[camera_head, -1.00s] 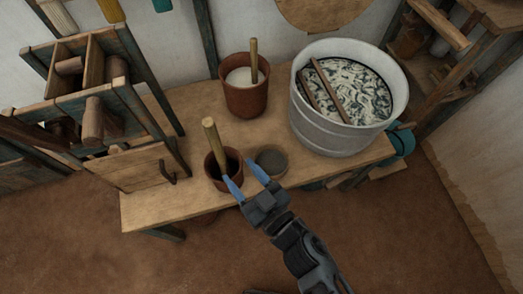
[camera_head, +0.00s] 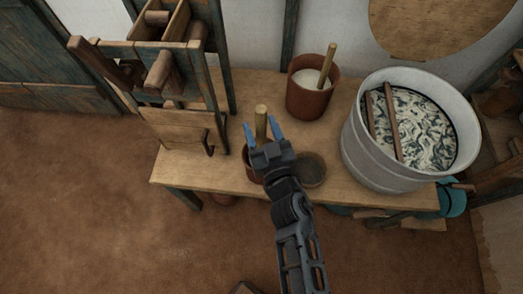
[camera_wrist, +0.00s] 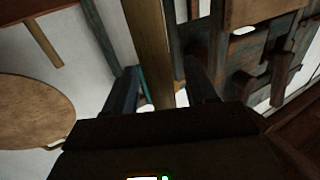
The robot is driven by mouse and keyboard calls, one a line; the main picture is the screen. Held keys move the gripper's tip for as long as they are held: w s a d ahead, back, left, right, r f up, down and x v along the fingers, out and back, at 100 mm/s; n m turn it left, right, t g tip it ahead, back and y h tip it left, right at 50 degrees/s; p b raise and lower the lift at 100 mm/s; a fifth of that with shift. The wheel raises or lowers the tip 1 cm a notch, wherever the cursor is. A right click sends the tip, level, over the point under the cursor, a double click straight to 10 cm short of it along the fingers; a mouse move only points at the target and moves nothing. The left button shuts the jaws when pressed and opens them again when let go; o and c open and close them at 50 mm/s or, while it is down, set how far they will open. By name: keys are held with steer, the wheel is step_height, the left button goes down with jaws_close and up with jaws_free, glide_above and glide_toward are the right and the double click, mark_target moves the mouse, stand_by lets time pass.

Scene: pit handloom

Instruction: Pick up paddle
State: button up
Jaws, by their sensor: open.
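The paddle (camera_head: 261,117) shows as a thick wooden handle standing up out of the near brown pot (camera_head: 248,172); its lower end is hidden inside the pot. My gripper (camera_head: 262,132) is open, with its blue-tipped fingers on either side of the handle in the head view. In the wrist view the wooden handle (camera_wrist: 149,45) runs up between my two dark fingers (camera_wrist: 163,88). A gap shows beside it, and I cannot tell whether either finger touches it. My gripper hides much of the near pot in the head view.
The bench (camera_head: 190,172) carries a second brown pot (camera_head: 309,98) with white contents and a stick (camera_head: 327,65). A large metal tub (camera_head: 375,158) with two sticks across it stands to the right. A small dark bowl (camera_head: 310,168) sits close by. A wooden rack (camera_head: 215,75) stands left.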

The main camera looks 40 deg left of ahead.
steer(key=shift+c, duration=0.2)
steer(key=c, duration=0.9)
steer(key=shift+c, duration=0.4)
steer(key=shift+r, duration=0.1)
